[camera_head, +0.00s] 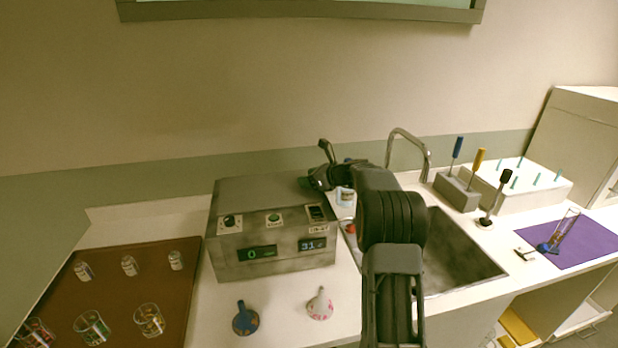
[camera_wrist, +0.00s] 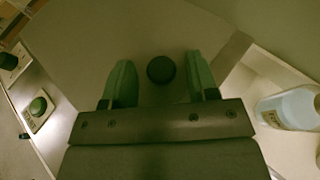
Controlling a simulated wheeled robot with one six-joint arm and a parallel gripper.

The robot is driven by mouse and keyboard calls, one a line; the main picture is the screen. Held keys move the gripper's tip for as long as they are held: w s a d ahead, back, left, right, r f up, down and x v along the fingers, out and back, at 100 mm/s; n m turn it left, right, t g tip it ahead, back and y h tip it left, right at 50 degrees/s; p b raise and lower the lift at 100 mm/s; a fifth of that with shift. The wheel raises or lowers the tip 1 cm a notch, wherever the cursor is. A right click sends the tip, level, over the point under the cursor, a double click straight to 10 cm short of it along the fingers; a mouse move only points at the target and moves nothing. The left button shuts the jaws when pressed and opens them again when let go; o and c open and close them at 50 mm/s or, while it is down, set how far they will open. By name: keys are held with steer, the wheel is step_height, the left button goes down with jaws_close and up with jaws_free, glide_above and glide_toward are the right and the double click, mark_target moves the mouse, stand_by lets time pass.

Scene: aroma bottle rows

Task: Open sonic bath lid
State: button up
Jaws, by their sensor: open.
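The sonic bath (camera_head: 268,259) is a grey metal box with a knob, a green button, a switch and two lit displays on its front. Its lid (camera_head: 262,188) lies flat and closed on top. In the wrist view the lid (camera_wrist: 75,40) fills most of the picture, with a round dark lid knob (camera_wrist: 161,69) on it. My gripper (camera_head: 318,180) is at the lid's right side. In the wrist view my gripper (camera_wrist: 160,88) is open, one green finger on each side of the knob, with gaps between. The knob is hidden in the head view.
A sink (camera_head: 455,262) with a tap (camera_head: 410,145) lies right of the bath. A white bottle (camera_wrist: 290,108) stands close beside the bath. Two funnels, blue (camera_head: 245,319) and pink-white (camera_head: 320,304), stand in front. A brown tray (camera_head: 150,262) with bottles and glasses is at left.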

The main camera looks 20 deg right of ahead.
jaws_close()
stand_by(0.6)
